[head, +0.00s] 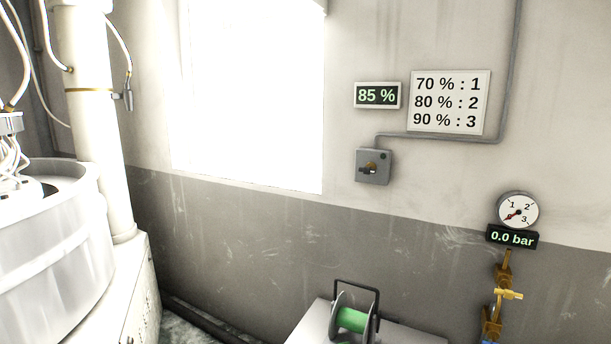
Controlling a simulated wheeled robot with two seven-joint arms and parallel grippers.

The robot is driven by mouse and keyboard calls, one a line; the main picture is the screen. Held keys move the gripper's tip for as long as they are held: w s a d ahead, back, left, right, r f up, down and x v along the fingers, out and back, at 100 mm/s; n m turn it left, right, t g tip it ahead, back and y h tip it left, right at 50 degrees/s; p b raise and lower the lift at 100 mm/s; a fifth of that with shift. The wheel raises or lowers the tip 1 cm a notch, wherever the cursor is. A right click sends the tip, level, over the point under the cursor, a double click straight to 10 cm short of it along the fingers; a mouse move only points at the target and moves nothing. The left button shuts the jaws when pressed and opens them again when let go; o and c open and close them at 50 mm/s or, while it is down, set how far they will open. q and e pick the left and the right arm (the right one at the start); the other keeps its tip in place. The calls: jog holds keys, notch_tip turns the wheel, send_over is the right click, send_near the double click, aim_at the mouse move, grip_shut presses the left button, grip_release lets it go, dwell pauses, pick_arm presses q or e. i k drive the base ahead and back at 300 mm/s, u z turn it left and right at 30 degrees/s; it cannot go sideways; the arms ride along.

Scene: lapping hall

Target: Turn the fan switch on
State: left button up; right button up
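A grey switch box (373,167) is mounted on the wall right of the bright window. It carries a small dark rotary knob (369,169) with a yellowish part, and a small dark round spot at its upper right. The knob's exact setting is too small to tell. A grey conduit (440,137) runs from the box to the right and up the wall. Neither of my grippers shows in the head view.
A display (377,95) reads 85 %. A sign (449,102) lists 70 %: 1, 80 %: 2, 90 %: 3. A gauge (518,211) reads 0.0 bar above a brass valve (508,294). A green reel (352,319) stands on a grey surface (312,326) below. White machinery (45,240) fills the left.

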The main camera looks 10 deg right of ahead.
aim_at(368, 171)
jog(key=u, duration=0.2)
jog(key=i, duration=1.1)
jog(key=z, duration=1.35)
jog(key=i, duration=0.6)
jog(key=z, duration=0.65)
